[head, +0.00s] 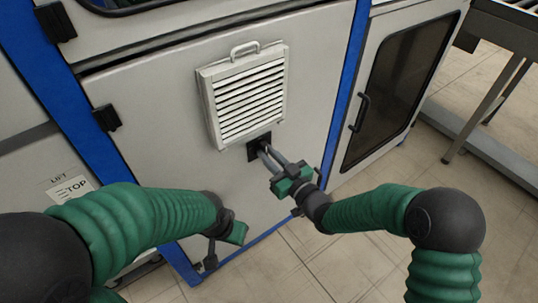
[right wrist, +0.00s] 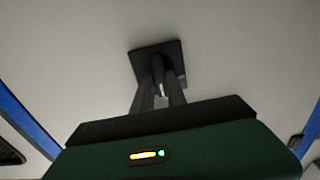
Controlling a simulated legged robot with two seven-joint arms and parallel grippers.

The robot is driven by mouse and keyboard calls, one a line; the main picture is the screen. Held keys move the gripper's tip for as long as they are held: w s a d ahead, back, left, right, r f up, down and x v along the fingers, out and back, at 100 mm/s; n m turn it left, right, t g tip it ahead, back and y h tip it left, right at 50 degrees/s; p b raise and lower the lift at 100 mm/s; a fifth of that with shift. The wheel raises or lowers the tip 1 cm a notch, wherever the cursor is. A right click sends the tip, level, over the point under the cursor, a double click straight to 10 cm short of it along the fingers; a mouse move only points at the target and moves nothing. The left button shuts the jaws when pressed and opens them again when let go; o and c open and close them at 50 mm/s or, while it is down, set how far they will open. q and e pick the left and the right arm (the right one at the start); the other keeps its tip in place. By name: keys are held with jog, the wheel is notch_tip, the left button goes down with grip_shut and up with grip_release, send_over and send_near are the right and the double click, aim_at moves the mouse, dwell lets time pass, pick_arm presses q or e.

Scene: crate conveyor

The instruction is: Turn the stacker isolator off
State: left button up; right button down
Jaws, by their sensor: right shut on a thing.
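The isolator is a small dark square plate (head: 254,148) on the grey cabinet panel, just below a white louvred vent. The right wrist view shows the plate (right wrist: 158,60) with a small grey handle at its middle. My right gripper (head: 268,155) reaches to the plate, its fingers closed together on the handle (right wrist: 160,80). The fingers hide most of the handle, and I cannot tell which way it is set. My left gripper (head: 238,234) is low in front of the panel, apart from the isolator, and its fingers cannot be made out.
The louvred vent (head: 245,97) with a top handle sits just above the isolator. Blue frame posts (head: 345,90) edge the panel. A dark-windowed door (head: 395,95) stands to the right. A label (head: 71,188) reading LIFT and STOP is at left. Tiled floor is open in front.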

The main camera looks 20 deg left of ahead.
jog(key=shift+n, duration=0.3)
jog(key=shift+s+a+f+n+b, duration=0.1)
jog(key=shift+f+n+b, duration=0.1)
jog(key=shift+n+b, duration=2.3)
jog(key=shift+s+a+f+n+b, duration=0.15)
jog(key=shift+n+b, duration=1.6)
jog(key=shift+n, duration=1.5)
jog(key=shift+s+f+n+b, duration=0.1)
jog(key=shift+f+n+b, duration=0.1)
jog(key=shift+n+b, duration=2.3)
jog(key=shift+n+p, duration=0.3)
jog(key=shift+n, duration=0.15)
jog(key=c, duration=1.3)
grip_release()
jog(key=shift+c, duration=0.2)
jog(key=shift+r, duration=0.15)
